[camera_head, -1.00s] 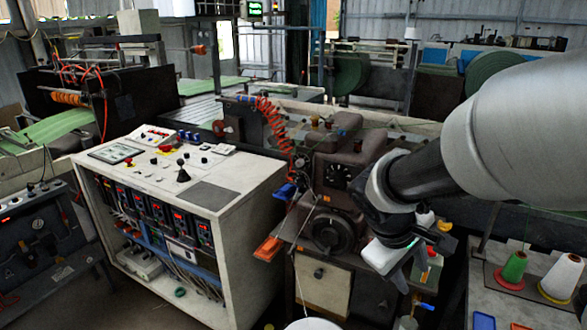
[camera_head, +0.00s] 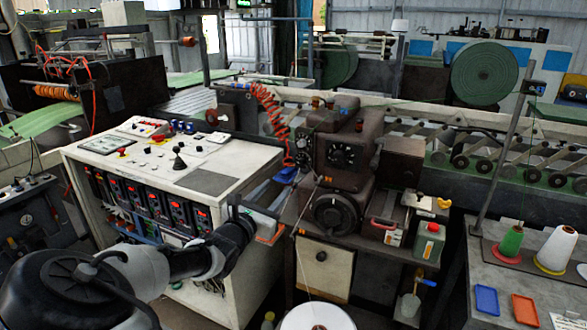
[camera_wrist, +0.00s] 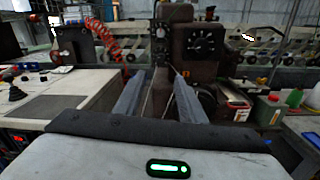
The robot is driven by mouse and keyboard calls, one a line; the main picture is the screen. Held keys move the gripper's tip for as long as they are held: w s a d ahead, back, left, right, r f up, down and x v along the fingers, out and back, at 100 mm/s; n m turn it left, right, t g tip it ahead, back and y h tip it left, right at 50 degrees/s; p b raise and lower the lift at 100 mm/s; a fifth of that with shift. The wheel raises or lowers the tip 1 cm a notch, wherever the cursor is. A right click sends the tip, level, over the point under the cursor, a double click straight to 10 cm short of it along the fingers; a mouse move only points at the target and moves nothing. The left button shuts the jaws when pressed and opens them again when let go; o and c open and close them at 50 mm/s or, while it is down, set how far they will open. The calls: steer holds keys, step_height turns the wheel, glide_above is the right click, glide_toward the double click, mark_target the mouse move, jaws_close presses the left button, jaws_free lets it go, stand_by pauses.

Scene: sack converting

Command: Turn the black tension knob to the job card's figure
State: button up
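I cannot make out a job card for certain. My gripper (camera_head: 268,214) is left of the handwheel, in front of the console's right side. In the wrist view my gripper (camera_wrist: 157,76) has its two fingers apart with nothing between them. The dial is ahead and to the right.
The white control console (camera_head: 230,155) stands at left. A red coiled hose (camera_head: 272,115) hangs beside the machine head. A green-and-red bottle (camera_head: 429,240) is right of the machine. Thread cones (camera_head: 557,248) and small trays (camera_head: 487,300) are on the right table. A white spool (camera_head: 318,318) is at the bottom.

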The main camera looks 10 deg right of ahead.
mark_target(300, 164)
steer(key=x, duration=1.6)
steer(key=shift+w, duration=0.1)
jaws_close()
steer(key=shift+f, duration=0.1)
steer(key=shift+d+m+b, duration=0.1)
steer(key=shift+m+b, duration=0.2)
steer(key=shift+b, duration=0.05)
